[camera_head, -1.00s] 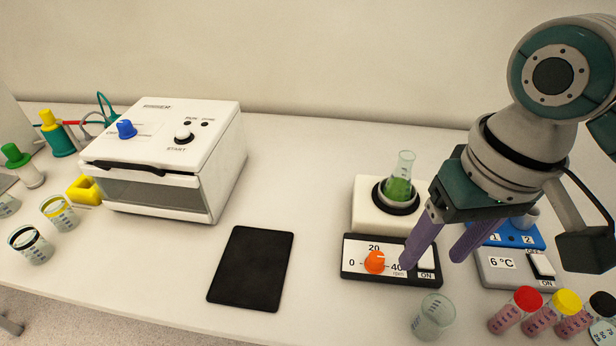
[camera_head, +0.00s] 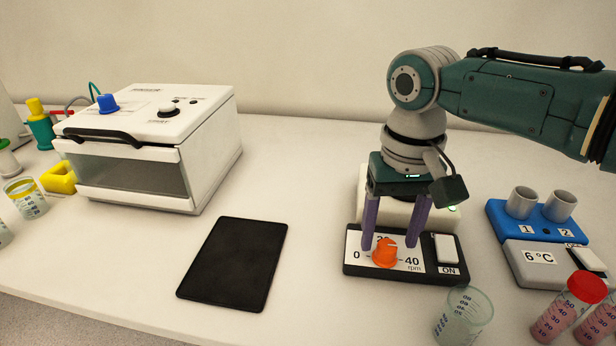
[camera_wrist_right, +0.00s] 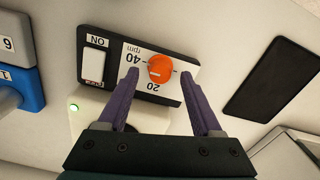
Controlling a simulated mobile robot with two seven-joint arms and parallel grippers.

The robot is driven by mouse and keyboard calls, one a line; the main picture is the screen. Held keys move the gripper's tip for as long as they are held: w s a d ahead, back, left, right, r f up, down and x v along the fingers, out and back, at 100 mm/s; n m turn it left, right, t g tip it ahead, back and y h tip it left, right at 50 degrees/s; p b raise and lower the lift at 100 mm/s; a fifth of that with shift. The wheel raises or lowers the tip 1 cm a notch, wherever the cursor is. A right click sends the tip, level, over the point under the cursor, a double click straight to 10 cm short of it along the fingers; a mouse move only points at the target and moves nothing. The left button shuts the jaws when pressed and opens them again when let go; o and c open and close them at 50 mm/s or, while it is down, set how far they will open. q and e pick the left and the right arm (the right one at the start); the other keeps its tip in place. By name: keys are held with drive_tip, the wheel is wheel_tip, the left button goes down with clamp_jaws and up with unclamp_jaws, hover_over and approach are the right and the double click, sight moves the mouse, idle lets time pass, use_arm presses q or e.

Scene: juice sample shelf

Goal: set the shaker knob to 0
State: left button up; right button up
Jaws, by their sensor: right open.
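The shaker's black-edged front panel (camera_head: 352,268) has a white scale marked 0, 20 and 40 rpm. Its orange knob (camera_head: 386,252) also shows in the wrist view (camera_wrist_right: 161,69). There a pale pointer mark lies on the knob's side toward 40; the exact reading is unclear. My right gripper (camera_head: 389,246) points down over the panel, open. Its purple fingers are on either side of the knob, with gaps visible in the wrist view (camera_wrist_right: 159,74). The white shaker body (camera_head: 440,216) is partly hidden behind my gripper, and its flask is hidden. My left gripper is out of view.
A white ON switch (camera_head: 446,249) is right of the knob. A clear beaker (camera_head: 464,318) stands in front of the panel. A blue-topped 6 °C block (camera_head: 540,236) and red-capped tube (camera_head: 586,287) are right. A black mat (camera_head: 234,264) lies left, with clear table between.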

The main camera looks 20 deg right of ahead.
drive_tip(key=shift+f, duration=0.9)
clamp_jaws()
